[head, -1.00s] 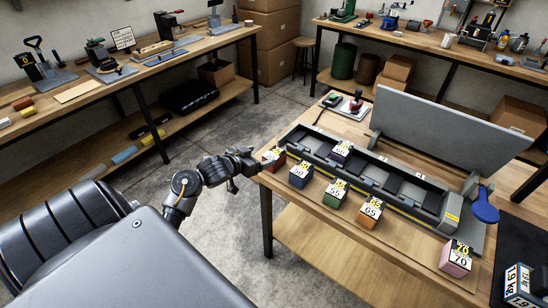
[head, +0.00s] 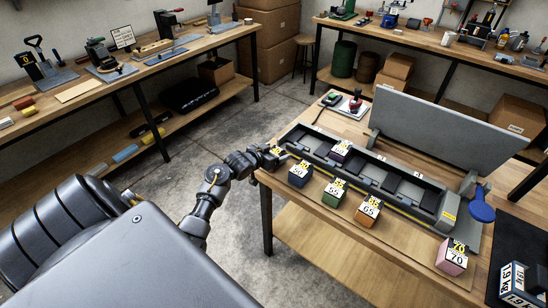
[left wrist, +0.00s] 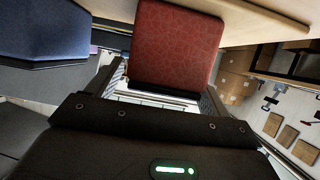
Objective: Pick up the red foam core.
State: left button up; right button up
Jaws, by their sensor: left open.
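The red foam core (left wrist: 178,45) fills the top middle of the left wrist view, its red face toward the camera. In the head view it sits at the table's left corner, mostly hidden by my left gripper (head: 274,156). In the left wrist view my left gripper (left wrist: 163,84) is open, with a finger toward each side of the red core's near end. I cannot tell whether the fingers touch it. My right gripper is not in view.
A blue block (head: 300,174) stands close beside the red core, then green (head: 334,193), orange (head: 368,209) and pink (head: 452,257) blocks along the front edge. A purple block (head: 341,150) is at the long grey tray (head: 400,190) behind. Open floor lies left.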

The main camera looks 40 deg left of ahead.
pick_arm(q)
jog(key=shift+w+f, duration=0.15)
jog(key=shift+w, duration=0.25)
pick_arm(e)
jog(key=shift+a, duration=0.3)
pick_arm(q)
jog(key=c, duration=1.1)
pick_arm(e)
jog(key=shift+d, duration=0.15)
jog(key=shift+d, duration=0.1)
